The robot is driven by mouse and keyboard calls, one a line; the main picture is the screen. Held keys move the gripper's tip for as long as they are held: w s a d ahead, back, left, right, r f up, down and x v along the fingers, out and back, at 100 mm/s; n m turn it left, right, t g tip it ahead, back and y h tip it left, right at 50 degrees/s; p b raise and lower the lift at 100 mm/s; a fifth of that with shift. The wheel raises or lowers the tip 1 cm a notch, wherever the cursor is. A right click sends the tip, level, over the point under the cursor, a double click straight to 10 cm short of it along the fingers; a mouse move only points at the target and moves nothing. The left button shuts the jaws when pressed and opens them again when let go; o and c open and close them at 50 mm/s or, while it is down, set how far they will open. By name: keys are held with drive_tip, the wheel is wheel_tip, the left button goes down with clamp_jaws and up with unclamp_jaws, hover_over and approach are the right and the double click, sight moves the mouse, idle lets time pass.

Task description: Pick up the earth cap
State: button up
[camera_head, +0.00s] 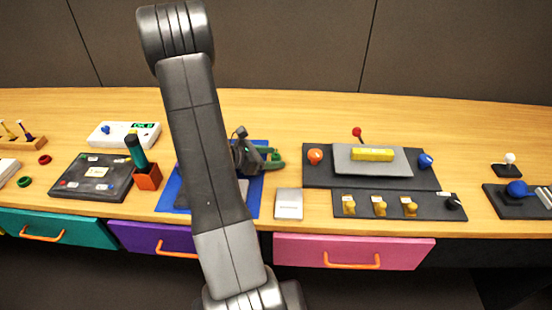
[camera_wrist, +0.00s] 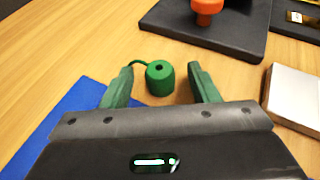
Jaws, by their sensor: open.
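The earth cap is most likely the small green cylinder (camera_wrist: 160,79) with a dark hole in its top and a thin green loop at its left. It stands on the wooden table in the wrist view. My gripper (camera_wrist: 160,70) is open, with one green finger to the left of the cap and one to the right. Gaps show on both sides, so neither finger appears to touch it. In the head view my gripper (camera_head: 268,158) is over the table beside the blue mat; I cannot clearly separate the cap from the green fingers there.
A blue mat (camera_wrist: 62,125) lies at the left. A white block (camera_wrist: 293,98) stands close at the right. A dark panel with an orange knob (camera_wrist: 208,8) is beyond the cap. Bare wood (camera_wrist: 240,83) lies between. Drawers (camera_head: 352,251) line the table front.

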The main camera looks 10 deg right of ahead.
drive_tip(key=shift+w+d+f, duration=0.1)
drive_tip(key=shift+d+f, duration=0.15)
drive_tip(key=shift+d, duration=0.35)
drive_tip(key=shift+c, duration=0.2)
drive_tip(key=c, duration=1)
